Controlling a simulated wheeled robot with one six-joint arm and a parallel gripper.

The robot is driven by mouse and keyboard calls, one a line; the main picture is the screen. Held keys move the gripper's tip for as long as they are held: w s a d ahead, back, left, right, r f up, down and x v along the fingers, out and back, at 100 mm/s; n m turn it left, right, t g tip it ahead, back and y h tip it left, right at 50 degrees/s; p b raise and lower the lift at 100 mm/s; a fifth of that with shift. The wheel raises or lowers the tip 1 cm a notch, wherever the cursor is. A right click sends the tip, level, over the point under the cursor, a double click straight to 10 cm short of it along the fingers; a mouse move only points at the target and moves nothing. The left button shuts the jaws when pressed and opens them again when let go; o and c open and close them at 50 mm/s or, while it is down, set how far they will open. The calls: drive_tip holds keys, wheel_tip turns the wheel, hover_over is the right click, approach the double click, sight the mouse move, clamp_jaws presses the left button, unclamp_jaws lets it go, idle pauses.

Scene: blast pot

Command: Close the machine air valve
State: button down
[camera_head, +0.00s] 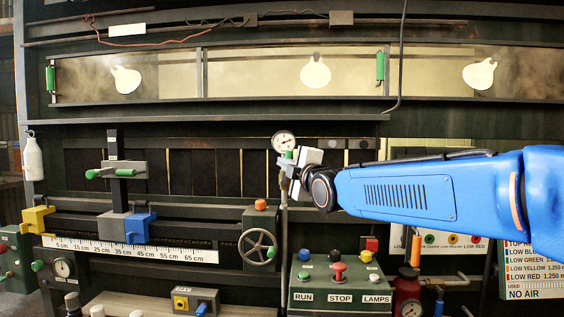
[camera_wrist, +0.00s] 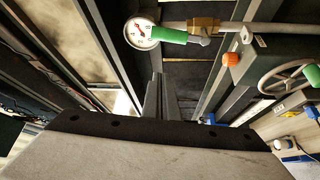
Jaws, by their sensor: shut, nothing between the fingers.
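A small valve with a green lever handle (camera_wrist: 172,36) and a brass body (camera_wrist: 202,25) sits on a grey pipe (camera_wrist: 285,29) beside a round white gauge (camera_wrist: 142,33). In the wrist view the lever lies roughly along the pipe, its green end beside the gauge. In the head view the gauge (camera_head: 284,141) shows above my gripper (camera_head: 301,160), which covers much of the valve; only a bit of green (camera_head: 288,154) shows. My gripper is shut and empty. Its fingers (camera_wrist: 161,80) point below the lever in the wrist view, seemingly apart from it.
A handwheel (camera_head: 258,249) with an orange knob (camera_head: 261,205) stands left of the pipe. Below is a control box (camera_head: 341,293) with RUN, STOP and LAMPS labels. A ruler rail with a blue block (camera_head: 139,228) is at left. Dark panels stand close behind.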

drive_tip(key=w, duration=0.9)
drive_tip(key=shift+w+a, duration=0.15)
drive_tip(key=shift+a, duration=0.25)
drive_tip(key=shift+r, duration=0.1)
drive_tip(key=shift+d, duration=0.1)
